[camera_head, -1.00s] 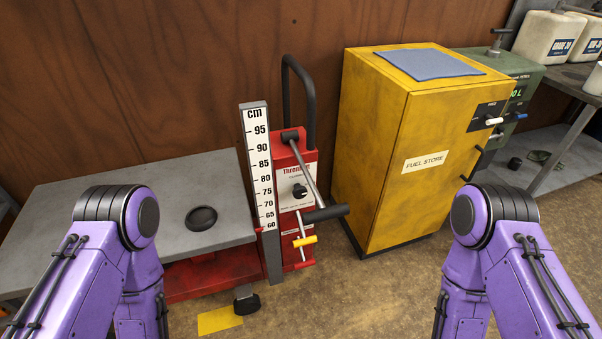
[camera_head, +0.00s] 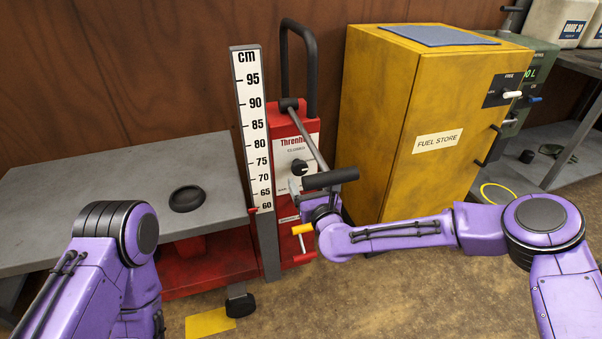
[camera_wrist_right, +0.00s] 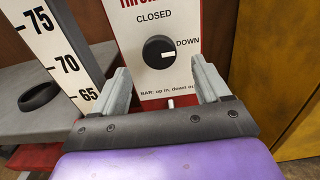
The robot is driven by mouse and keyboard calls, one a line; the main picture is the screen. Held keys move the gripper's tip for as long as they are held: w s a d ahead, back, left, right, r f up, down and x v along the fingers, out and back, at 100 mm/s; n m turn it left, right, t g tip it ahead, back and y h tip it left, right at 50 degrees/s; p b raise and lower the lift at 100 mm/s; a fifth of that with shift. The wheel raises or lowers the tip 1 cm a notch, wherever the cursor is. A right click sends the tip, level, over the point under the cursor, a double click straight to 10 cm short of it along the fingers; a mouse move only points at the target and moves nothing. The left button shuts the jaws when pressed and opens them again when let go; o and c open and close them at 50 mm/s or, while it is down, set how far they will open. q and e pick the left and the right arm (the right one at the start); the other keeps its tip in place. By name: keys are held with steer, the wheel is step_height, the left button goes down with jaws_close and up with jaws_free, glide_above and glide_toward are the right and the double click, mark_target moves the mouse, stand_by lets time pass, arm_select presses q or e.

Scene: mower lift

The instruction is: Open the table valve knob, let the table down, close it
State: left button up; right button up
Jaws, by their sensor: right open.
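The black valve knob (camera_head: 299,168) is on the white front panel of the red lift column. In the right wrist view the knob (camera_wrist_right: 158,50) sits under the word CLOSED, with DOWN at its upper right; its white mark lies on its right side. The grey lift table (camera_head: 110,190) is level beside the cm scale (camera_head: 254,130), near its low end. My right gripper (camera_wrist_right: 163,82) is open and empty, fingers apart on either side below the knob, not touching it visibly. In the head view its fingers are mostly hidden by the black bar handle. My left gripper is out of view.
A grey bar with a black grip (camera_head: 330,178) slants in front of the panel, close to my right wrist. A yellow fuel store cabinet (camera_head: 430,110) stands right. A black dish (camera_head: 187,199) lies on the table.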

mark_target(301, 171)
steer(key=x, duration=0.5)
steer(key=shift+w+a+f, duration=0.1)
steer(key=shift+w+a, duration=0.05)
steer(key=shift+w, duration=0.15)
steer(key=c, duration=1)
steer(key=shift+c, duration=0.2)
